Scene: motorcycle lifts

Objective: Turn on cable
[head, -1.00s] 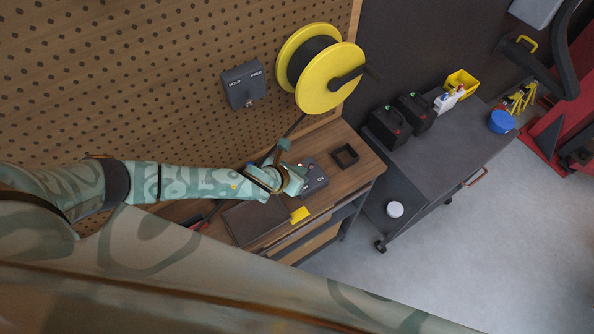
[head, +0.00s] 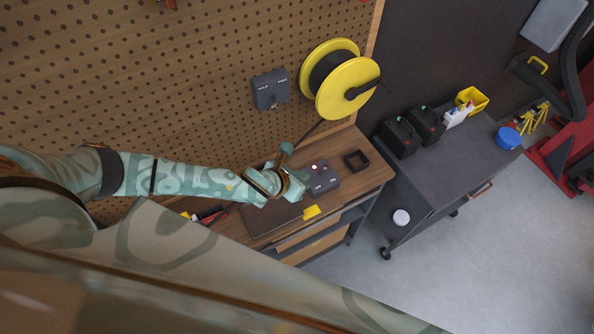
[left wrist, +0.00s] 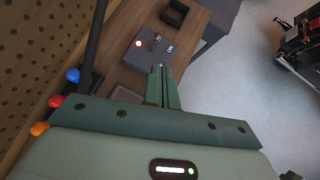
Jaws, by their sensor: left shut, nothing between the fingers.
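A grey control box (head: 322,178) with ON and OFF markings and a lit red lamp lies on the wooden bench; it also shows in the left wrist view (left wrist: 154,46), with a small lever on top. My left gripper (head: 299,178) is shut and empty just left of this box. In the left wrist view its closed fingers (left wrist: 161,72) point at the near side of the box; I cannot tell whether they touch it. A yellow cable reel (head: 350,90) with dark cable is mounted on the pegboard above. My right gripper is not in view.
A grey HOLD/FREE box (head: 270,90) hangs on the pegboard (head: 200,60). A square black tray (head: 356,160), a dark mat (head: 268,217) and a yellow note (head: 311,211) lie on the bench. A dark cart (head: 460,155) with black containers stands to the right, with open floor in front.

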